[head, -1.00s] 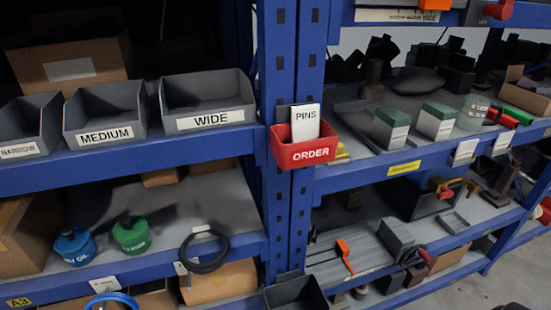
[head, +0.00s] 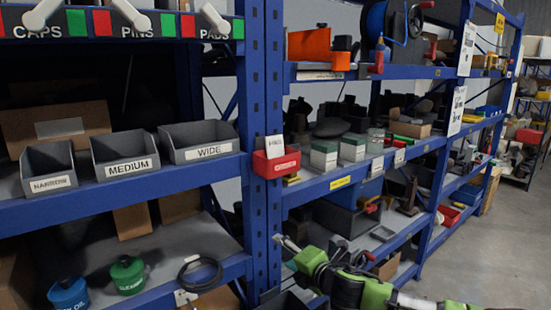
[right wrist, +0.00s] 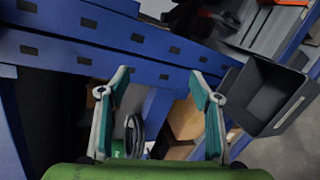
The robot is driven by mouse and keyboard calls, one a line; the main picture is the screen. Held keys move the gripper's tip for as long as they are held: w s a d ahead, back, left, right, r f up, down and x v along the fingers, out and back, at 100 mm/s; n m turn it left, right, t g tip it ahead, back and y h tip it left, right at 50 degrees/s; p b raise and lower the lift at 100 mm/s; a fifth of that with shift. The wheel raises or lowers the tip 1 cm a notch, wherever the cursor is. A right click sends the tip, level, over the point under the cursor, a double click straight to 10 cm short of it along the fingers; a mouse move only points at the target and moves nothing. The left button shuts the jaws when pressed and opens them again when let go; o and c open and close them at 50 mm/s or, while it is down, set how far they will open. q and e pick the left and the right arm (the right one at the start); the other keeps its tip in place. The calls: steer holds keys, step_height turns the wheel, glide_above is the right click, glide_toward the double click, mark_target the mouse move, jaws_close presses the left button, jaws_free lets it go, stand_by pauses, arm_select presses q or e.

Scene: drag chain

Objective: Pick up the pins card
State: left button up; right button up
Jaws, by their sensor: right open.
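The white pins card (head: 274,146) stands upright in the red order bin (head: 276,163) on the blue rack post in the head view. Its print is too small to read now. My right gripper (head: 279,240) is below the bin, in front of the lower shelf, at the end of my green arm. In the right wrist view my right gripper (right wrist: 160,85) is open with nothing between its fingers. The card is not in the right wrist view. My left gripper is not in view.
Grey bins marked narrow (head: 49,183), medium (head: 127,169) and wide (head: 211,152) line the shelf left of the post. A dark open bin (right wrist: 266,95) sits right of my fingers in the right wrist view. The aisle floor (head: 480,250) at right is clear.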

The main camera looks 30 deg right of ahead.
steer(key=s+a+r+n+t+y, duration=0.1)
steer(key=s+a+r+n, duration=0.1)
steer(key=r+n, duration=0.5)
steer(key=s+a+r+n+t+y, duration=0.1)
steer(key=s+r+n, duration=0.1)
steer(key=r, duration=0.9)
steer(key=n+t, duration=0.1)
steer(key=n, duration=0.6)
glide_toward(275, 139)
steer(key=w+p, duration=0.3)
steer(key=p, duration=0.2)
steer(key=w+p, duration=0.4)
steer(key=p, duration=0.2)
steer(key=shift+a, duration=0.25)
steer(key=shift+w+f, duration=0.25)
steer(key=shift+w, duration=0.2)
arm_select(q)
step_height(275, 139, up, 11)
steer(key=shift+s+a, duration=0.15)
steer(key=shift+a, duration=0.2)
arm_select(e)
steer(key=shift+s, duration=0.1)
steer(key=c, duration=1)
